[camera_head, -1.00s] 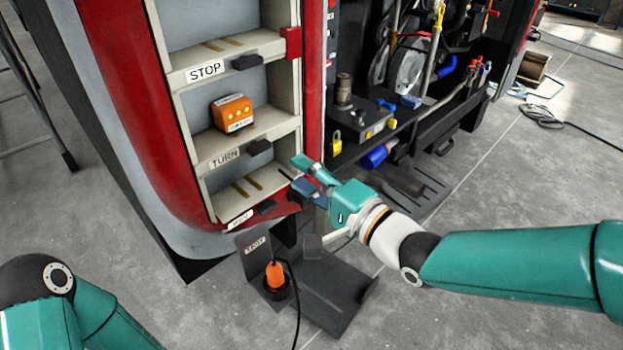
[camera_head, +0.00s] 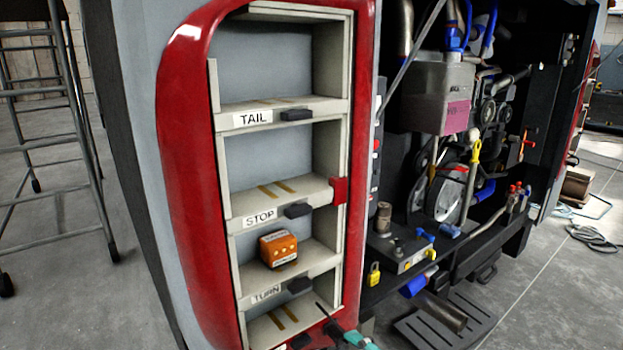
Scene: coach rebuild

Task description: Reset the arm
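Only the tip of my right gripper (camera_head: 350,337) shows, at the bottom edge in the head view, beside the lowest visible compartment of the rack. Its teal and dark parts are cut off by the frame, so I cannot tell whether it is open or shut. My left gripper and arm are out of view. An orange box (camera_head: 278,248) with small buttons sits on the shelf labelled TURN (camera_head: 266,294), clear of my gripper.
The pale rack has a STOP shelf (camera_head: 259,218) and a TAIL shelf (camera_head: 253,118), both empty. A red block (camera_head: 339,190) juts from its right side. The open engine bay (camera_head: 450,170) lies to the right, a metal ladder (camera_head: 70,110) to the left.

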